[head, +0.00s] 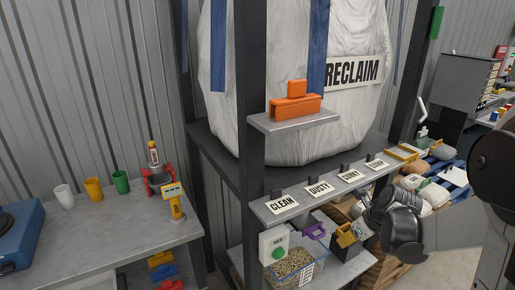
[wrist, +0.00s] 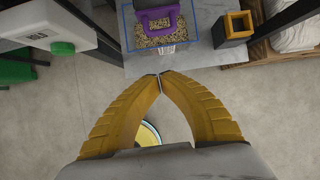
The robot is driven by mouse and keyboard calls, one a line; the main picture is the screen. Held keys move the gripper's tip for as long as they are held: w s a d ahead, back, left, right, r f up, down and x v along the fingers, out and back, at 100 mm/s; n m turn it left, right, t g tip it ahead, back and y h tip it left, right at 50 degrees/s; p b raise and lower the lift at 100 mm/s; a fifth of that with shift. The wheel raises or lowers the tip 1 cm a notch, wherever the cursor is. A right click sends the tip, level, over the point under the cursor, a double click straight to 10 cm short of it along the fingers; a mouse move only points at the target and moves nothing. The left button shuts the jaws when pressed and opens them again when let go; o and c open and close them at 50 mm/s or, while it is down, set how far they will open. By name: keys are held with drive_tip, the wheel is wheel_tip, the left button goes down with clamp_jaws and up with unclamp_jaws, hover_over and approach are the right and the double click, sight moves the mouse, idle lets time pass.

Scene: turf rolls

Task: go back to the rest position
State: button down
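My gripper (wrist: 159,78) shows in the wrist view with its two yellow fingers curved inward and their tips meeting. I see nothing held between the tips. The grey floor lies below, and a round yellow disc with a pale rim shows partly between the fingers. In the head view my arm reaches in from the right toward the lower shelf; I cannot clearly make out the fingertips there.
A clear bin of pellets (head: 296,264) with a purple scoop (wrist: 157,25) stands close ahead. A labelled shelf (head: 328,190) runs above.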

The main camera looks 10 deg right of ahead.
drive_tip(key=s+a+r+n+t+h, duration=0.1)
drive_tip(key=s+a+r+n, duration=0.5)
drive_tip(key=n, duration=0.9)
drive_tip(key=s+a+r+n+t, duration=0.1)
drive_tip(key=s+a+r+n, duration=0.5)
drive_tip(key=s+a+n, duration=0.4)
drive_tip(key=shift+s+a+r+n+h, duration=0.2)
drive_tip(key=shift+s+r+n+h, duration=0.15)
drive_tip(key=shift+n, duration=2.85)
